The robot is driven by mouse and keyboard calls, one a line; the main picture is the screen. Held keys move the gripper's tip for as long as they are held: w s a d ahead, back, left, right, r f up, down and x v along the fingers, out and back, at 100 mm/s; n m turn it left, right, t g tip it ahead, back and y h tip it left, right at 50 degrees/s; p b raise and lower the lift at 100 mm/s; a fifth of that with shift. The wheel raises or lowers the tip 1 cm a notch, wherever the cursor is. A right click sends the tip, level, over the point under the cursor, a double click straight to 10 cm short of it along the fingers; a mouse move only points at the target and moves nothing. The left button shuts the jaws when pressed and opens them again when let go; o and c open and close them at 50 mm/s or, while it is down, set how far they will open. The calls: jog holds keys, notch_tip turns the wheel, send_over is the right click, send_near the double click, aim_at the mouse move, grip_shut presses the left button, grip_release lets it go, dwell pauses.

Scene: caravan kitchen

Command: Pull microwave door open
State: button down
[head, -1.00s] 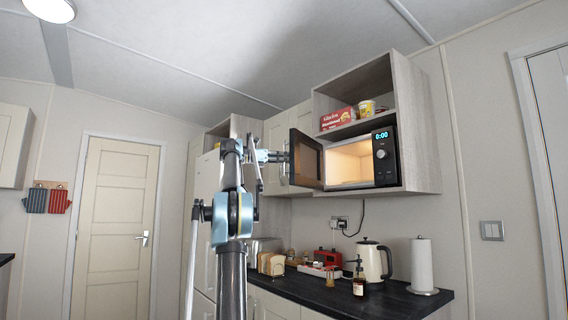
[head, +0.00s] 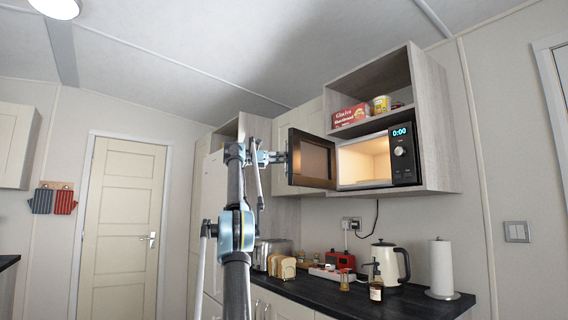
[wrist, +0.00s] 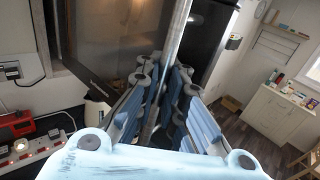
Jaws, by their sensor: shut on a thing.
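The microwave (head: 375,160) sits in a wall cabinet, lit inside, with its clock reading 0:00. Its dark-framed door (head: 312,158) stands open and swung out to the left. My gripper (head: 276,157) is at the door's free left edge in the head view. In the wrist view, my gripper (wrist: 160,105) has its blue-padded fingers on both sides of a long metal handle bar (wrist: 176,50) and is shut on it. The dark door panel (wrist: 115,35) shows behind the bar. The exact contact is partly hidden by the fingers.
Above the microwave, a shelf holds a red box (head: 350,115) and a yellow tub (head: 381,104). Below is a dark counter (head: 410,303) with a kettle (head: 390,262), paper towel roll (head: 441,267), bottle and toaster. Open floor (wrist: 235,130) shows in the wrist view.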

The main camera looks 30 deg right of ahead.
jog(key=shift+w+a+r, duration=0.15)
jog(key=shift+w, duration=0.2)
dwell(0.4)
